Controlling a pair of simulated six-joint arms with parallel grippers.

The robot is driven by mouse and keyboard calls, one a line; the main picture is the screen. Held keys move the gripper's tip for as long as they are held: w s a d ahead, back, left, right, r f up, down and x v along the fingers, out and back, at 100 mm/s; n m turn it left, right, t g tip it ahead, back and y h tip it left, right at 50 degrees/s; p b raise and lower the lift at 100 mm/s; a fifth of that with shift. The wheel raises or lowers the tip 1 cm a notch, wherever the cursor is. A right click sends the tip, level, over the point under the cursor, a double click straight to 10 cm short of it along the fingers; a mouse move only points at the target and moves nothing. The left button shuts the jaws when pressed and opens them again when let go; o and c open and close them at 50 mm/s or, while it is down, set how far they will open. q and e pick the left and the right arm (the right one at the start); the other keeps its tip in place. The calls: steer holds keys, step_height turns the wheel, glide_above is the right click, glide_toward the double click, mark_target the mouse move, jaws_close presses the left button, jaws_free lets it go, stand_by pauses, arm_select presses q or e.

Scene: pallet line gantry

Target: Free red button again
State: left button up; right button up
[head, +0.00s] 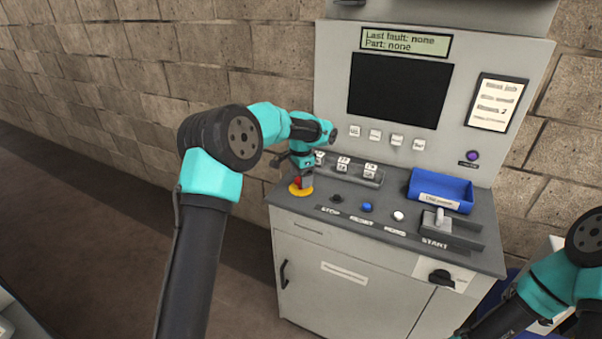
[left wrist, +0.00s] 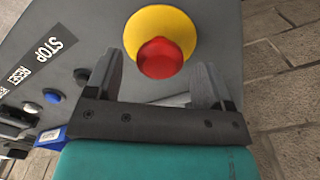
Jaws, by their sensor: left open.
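The red button (left wrist: 160,58) is a mushroom-shaped stop button on a yellow round base (left wrist: 162,22). In the head view the red button (head: 305,181) stands at the left end of the console top, above its yellow base (head: 300,190). My left gripper (head: 301,168) is right over it, and its jaws partly hide it. In the left wrist view my left gripper (left wrist: 162,78) is open, with one finger on either side of the red button's near edge. I cannot tell whether the fingers touch it. My right arm shows at the lower right of the head view, but its fingertips are not seen.
The grey console (head: 345,258) has a blue button (head: 367,207), a white button (head: 398,215) and a START lever (head: 440,218) to the right. A blue tray (head: 441,190) sits behind them.

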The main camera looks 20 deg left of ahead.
arm_select(q)
steer(key=shift+r, duration=0.1)
step_height(320, 180, up, 17)
stand_by(0.6)
stand_by(0.3)
